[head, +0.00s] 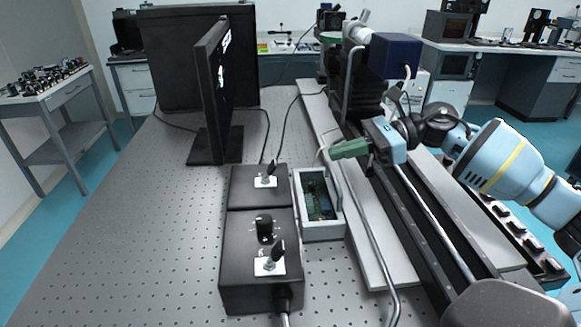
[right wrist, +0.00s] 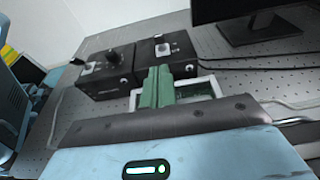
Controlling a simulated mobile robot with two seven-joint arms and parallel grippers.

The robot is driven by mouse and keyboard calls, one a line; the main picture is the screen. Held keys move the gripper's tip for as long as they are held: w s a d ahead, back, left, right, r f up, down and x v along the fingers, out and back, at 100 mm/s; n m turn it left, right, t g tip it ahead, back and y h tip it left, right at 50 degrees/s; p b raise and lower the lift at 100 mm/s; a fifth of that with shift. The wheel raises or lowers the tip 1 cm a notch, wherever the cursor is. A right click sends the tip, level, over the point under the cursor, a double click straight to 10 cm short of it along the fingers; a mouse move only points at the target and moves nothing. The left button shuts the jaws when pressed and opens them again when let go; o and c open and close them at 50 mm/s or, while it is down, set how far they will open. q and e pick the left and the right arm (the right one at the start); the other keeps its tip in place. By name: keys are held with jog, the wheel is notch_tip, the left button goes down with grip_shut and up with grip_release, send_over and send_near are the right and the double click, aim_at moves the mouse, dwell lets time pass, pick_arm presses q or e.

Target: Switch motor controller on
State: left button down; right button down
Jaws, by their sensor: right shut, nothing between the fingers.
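Two black controller boxes stand end to end on the optical table. The near box (head: 238,255) has a round black knob (head: 265,228) and a toggle switch (head: 270,261) on a white plate. The far box (head: 240,190) has one toggle switch (head: 267,179) on a white plate. I cannot tell which box is the motor controller. My right gripper (head: 334,152) is shut and empty, above and to the right of the far box, apart from it. In the right wrist view its green fingers (right wrist: 157,86) are together, with both boxes (right wrist: 108,80) beyond. My left gripper is not in view.
An open grey box with a circuit board (head: 320,222) sits right of the controllers. A monitor (head: 212,95) stands behind them. A rail assembly (head: 410,220) and a bent metal tube (head: 365,240) lie to the right. The perforated table (head: 150,230) is clear at left.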

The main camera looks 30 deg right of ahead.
aim_at(274, 170)
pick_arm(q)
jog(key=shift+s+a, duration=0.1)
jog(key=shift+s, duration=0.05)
